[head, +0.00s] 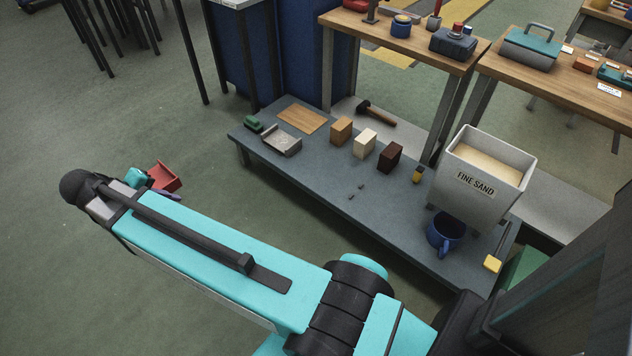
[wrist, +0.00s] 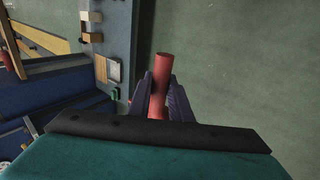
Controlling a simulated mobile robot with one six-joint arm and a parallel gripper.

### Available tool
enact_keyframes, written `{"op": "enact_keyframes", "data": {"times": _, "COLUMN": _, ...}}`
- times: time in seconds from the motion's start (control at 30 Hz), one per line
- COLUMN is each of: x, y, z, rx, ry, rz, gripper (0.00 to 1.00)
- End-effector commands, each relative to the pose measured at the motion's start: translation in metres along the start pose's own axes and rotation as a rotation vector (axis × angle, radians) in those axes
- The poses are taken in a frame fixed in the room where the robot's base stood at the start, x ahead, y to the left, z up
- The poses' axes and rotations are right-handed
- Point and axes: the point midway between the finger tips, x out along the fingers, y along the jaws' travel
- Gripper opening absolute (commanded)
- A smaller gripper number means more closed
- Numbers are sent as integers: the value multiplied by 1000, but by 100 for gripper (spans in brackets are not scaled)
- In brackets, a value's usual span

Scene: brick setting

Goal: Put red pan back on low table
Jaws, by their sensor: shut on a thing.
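The red pan (head: 164,177) is in my gripper, off the left end of the low table (head: 312,172) and over the floor. In the wrist view its red, round handle (wrist: 161,65) stands between the two dark fingers of my gripper (wrist: 160,85), which are shut on it. In the head view my gripper (head: 160,190) is mostly hidden behind my arm, and only part of the pan shows. In the wrist view the low table (wrist: 120,38) lies left of the fingers.
The table's front middle is mostly clear.

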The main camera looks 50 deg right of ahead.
Motion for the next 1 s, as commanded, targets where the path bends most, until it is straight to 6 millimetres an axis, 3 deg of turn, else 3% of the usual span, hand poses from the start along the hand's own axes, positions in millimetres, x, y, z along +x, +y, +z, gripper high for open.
{"op": "enact_keyframes", "data": {"times": 0.57, "x": 6, "y": 2, "z": 0, "rx": 0, "ry": 1, "rz": 1, "gripper": 0}}
{"op": "enact_keyframes", "data": {"times": 0.77, "x": 38, "y": 14, "z": -2, "rx": -1, "ry": 1, "rz": 1, "gripper": 0}}
{"op": "enact_keyframes", "data": {"times": 1.0, "x": 104, "y": 43, "z": -1, "rx": -9, "ry": 6, "rz": 2, "gripper": 0}}
